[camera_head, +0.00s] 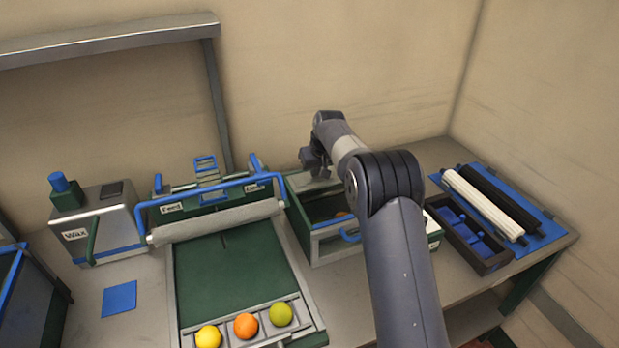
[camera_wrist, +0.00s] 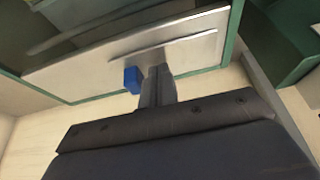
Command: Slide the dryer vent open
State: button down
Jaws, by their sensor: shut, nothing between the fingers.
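The dryer is a green-framed metal box (camera_head: 330,240) right of centre in the head view, with a blue handle on its front. In the wrist view a pale metal vent plate (camera_wrist: 195,50) with a small blue knob (camera_wrist: 133,79) sits in a green frame. My gripper (camera_wrist: 155,82) is shut and empty, its fingertips against or close to the plate just right of the knob; contact is unclear. In the head view my gripper (camera_head: 316,170) is over the dryer's back part, and my arm hides much of the dryer's right side.
The sorting table with a roller (camera_head: 220,220) and several fruits, including an orange (camera_head: 245,326), stands to the left. A wax box (camera_head: 105,222) is farther left. A dark tray with blue parts (camera_head: 470,235) and spare rollers (camera_head: 485,204) lie on the right. Walls close off the back.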

jog(key=shift+d, duration=0.1)
jog(key=shift+w+d+p, duration=0.8)
jog(key=shift+d+p, duration=0.1)
jog(key=shift+d, duration=1)
jog(key=shift+w+d+p, duration=0.85)
jog(key=shift+d, duration=1.05)
jog(key=shift+w+d+p, duration=0.8)
jog(key=shift+d+p, duration=0.1)
jog(key=shift+d, duration=1)
jog(key=shift+s+a+r+p, duration=0.1)
jog(key=shift+a+r+p, duration=0.1)
jog(key=shift+r+p, duration=0.75)
jog(key=shift+s+a+r+p, duration=0.15)
jog(key=shift+r+p, duration=0.15)
jog(key=shift+r, duration=1.2)
notch_tip(320, 180, up, 2)
jog(key=shift+a+r, duration=0.1)
jog(key=shift+a, duration=0.05)
jog(key=f+b, duration=0.1)
jog(key=f, duration=0.1)
jog(key=f+b, duration=0.1)
jog(key=f, duration=0.2)
jog(key=d+f+b, duration=0.1)
jog(key=f, duration=0.1)
jog(key=shift+w+f, duration=0.25)
jog(key=shift+s+a+r, duration=0.1)
jog(key=shift+a+r, duration=0.1)
jog(key=shift+a, duration=0.05)
